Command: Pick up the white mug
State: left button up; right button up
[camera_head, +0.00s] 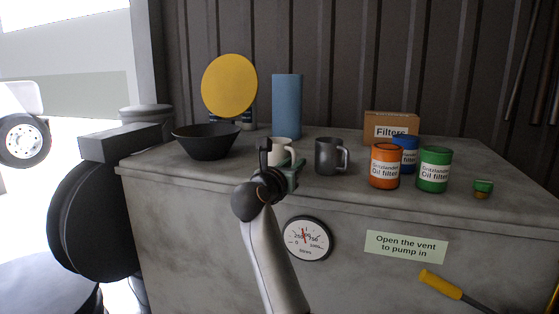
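The white mug (283,147) stands on the grey bench, left of the dark grey mug, with its handle to the right. My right gripper (279,160) is just in front of it and hides its lower left part. The gripper's fingers look apart, one at the mug's left and one low at its right. I cannot tell whether either finger touches the mug. My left gripper is not in view.
A dark mug (328,157) stands close on the right. A black bowl (206,143) is to the left, and a blue cylinder (287,106) behind. Orange (385,167), blue (406,147) and green (433,170) cans and a Filters box (391,124) are farther right.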

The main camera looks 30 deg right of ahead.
grip_shut()
dwell(1.2)
